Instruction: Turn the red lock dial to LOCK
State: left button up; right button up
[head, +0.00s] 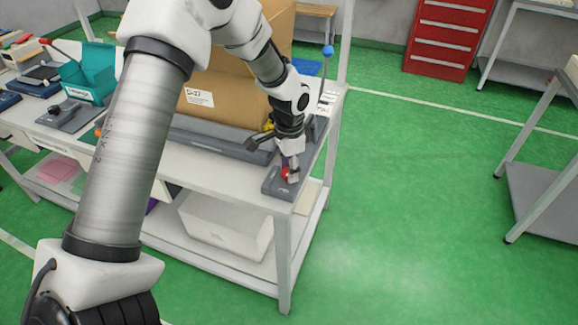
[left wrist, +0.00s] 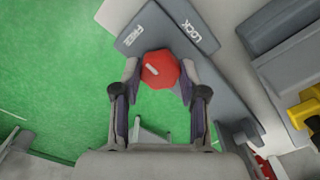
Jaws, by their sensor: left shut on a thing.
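The red lock dial (left wrist: 161,64) sits on a grey plate (left wrist: 205,68) with the white words FREE and LOCK printed side by side beyond it. A short white mark shows on top of the dial; I cannot tell for sure which word it points to. In the head view the dial (head: 286,174) is near the front right corner of the bench, on its grey plate (head: 273,188). My left gripper (head: 291,172) reaches down over it, and in the left wrist view its fingers (left wrist: 160,78) are shut around the dial's sides. My right gripper is not in view.
A cardboard box (head: 225,98) stands on the white bench (head: 215,172) behind my left arm. A blue-knobbed lever (head: 327,52) rises beyond the gripper, and a yellow part (left wrist: 304,108) is close by. A teal bin (head: 90,75) stands left.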

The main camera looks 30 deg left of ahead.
pick_arm(q)
jog(key=m+p, duration=0.3)
jog(key=shift+s, duration=0.15)
jog(key=m+p, duration=0.2)
jog(key=m, duration=0.2)
jog(key=shift+f+m+p, duration=0.1)
jog(key=shift+m+p, duration=0.25)
jog(key=shift+m, duration=0.05)
jog(key=m+p, duration=0.1)
jog(key=m, duration=0.3)
jog(key=shift+f, duration=0.1)
jog(key=m+p, duration=0.1)
jog(key=m, duration=0.4)
jog(key=shift+m, duration=0.3)
jog(key=o, duration=1.2)
jog(key=shift+c, duration=0.2)
